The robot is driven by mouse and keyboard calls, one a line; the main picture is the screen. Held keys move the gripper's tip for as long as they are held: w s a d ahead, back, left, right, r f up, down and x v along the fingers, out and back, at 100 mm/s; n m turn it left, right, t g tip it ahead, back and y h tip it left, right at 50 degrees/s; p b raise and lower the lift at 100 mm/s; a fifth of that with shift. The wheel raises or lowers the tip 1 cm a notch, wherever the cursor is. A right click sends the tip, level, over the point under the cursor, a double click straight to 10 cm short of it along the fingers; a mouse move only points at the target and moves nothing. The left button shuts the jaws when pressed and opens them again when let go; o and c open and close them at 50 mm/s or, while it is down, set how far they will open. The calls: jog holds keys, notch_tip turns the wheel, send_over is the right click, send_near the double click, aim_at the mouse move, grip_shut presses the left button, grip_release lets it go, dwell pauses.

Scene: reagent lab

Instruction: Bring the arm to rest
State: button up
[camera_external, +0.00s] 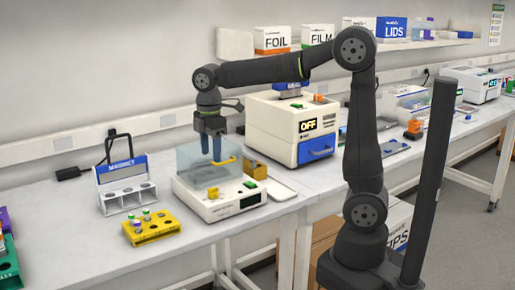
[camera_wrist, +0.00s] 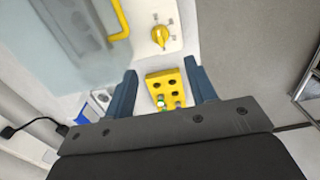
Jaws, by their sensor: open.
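My gripper (camera_external: 215,147) points down in the external view, its blue fingers in front of or above the clear-lidded white device (camera_external: 235,203); I cannot tell the exact depth. It is open and nothing shows between its fingers in the external view. In the wrist view the two blue fingers of my gripper (camera_wrist: 163,90) stand apart. The yellow tube rack (camera_wrist: 166,80) with small tubes shows between and beyond them. In the external view the yellow rack (camera_external: 152,231) stands on the bench at the left, apart from my gripper.
A white rack (camera_external: 124,195) stands left of the device. A white machine with an OFF display (camera_external: 297,125) and a blue drawer stands to its right. FOIL (camera_external: 272,39), FILM and LIDS boxes sit on the shelf behind. A dark upright post (camera_external: 432,180) stands at the right.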

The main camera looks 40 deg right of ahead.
notch_tip(320, 180, up, 6)
jog(key=f, duration=0.1)
send_over(213, 188)
jog(key=shift+m, duration=0.8)
notch_tip(213, 188, down, 9)
jog(key=shift+w+f, duration=0.1)
jog(key=shift+f, duration=0.1)
notch_tip(213, 188, up, 10)
jog(key=f+n, duration=0.1)
jog(key=n, duration=0.1)
notch_tip(213, 188, down, 17)
jog(key=shift+r, duration=0.2)
jog(key=shift+c, duration=0.4)
